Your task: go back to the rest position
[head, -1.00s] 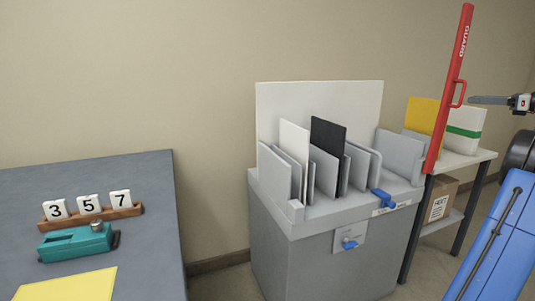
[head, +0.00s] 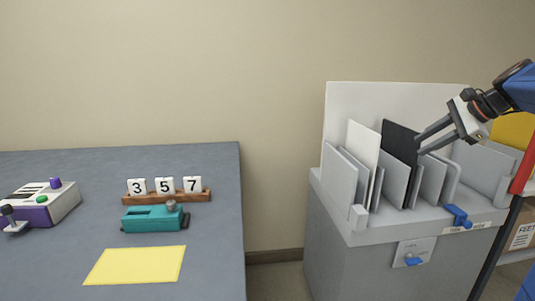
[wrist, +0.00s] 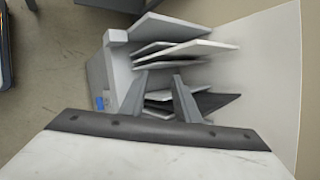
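My gripper (head: 421,144) is at the right of the head view, in front of the grey machine's (head: 345,250) upper part. Its two fingers are apart with nothing visible between them. In the wrist view the open fingers (wrist: 159,78) point toward the upright plates. The machine holds several light grey plates, a white one (head: 363,145) and a black one (head: 397,165). In the head view the fingers overlap the black plate's right edge; I cannot tell whether they touch it.
The red guard (head: 522,172) and a shelf with a yellow item (head: 513,130) are at the right edge. At left, a blue-grey table (head: 215,260) bears a teal device (head: 153,219), number tiles (head: 165,186), a yellow sheet (head: 135,265) and a purple-white device (head: 45,207). A floor gap separates table and machine.

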